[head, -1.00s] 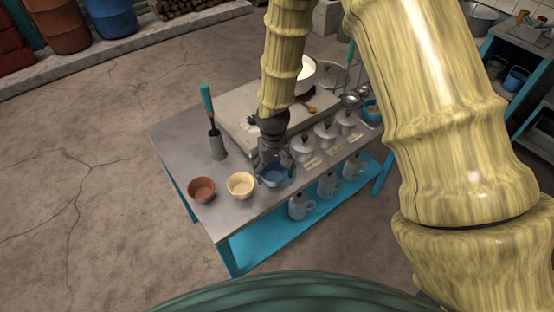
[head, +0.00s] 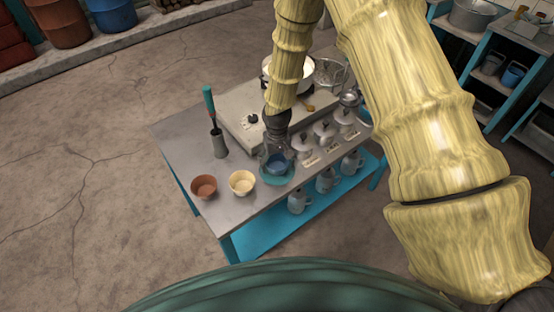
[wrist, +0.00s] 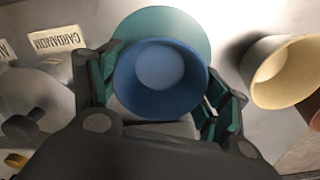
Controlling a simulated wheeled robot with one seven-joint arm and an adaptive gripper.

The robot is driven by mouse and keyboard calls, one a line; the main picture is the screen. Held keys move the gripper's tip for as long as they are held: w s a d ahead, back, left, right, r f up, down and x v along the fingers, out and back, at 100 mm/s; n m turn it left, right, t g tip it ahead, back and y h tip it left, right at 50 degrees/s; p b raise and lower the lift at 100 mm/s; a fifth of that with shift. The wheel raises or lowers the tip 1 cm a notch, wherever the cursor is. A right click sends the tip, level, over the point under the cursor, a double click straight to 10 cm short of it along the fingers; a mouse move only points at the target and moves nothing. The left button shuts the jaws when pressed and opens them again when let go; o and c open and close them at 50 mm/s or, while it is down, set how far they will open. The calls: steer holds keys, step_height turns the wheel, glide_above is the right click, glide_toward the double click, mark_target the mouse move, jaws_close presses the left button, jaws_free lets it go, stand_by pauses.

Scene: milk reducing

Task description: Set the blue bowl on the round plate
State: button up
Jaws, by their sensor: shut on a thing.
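The blue bowl (head: 277,164) is between the fingers of my gripper (head: 275,156), which is shut on it. The bowl also shows in the wrist view (wrist: 160,78), with a dark green finger pad on each side. The round teal plate (head: 275,181) lies on the table under the bowl and shows around its lower edge. In the wrist view, the plate (wrist: 168,22) shows past the bowl's far rim, so the bowl is off its centre there. I cannot tell whether the bowl touches the plate.
A cream bowl (head: 242,182) and a brown bowl (head: 204,187) stand left of the plate. Lidded jars (head: 303,146) with labels stand close on the right. A grey holder (head: 219,145) with a teal-handled tool stands at the left. The table's front edge is near.

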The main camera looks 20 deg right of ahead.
mark_target(277, 168)
steer(key=shift+f, duration=0.2)
steer(key=o, duration=1.1)
steer(key=shift+r+b, duration=2.3)
steer(key=shift+r, duration=3.85)
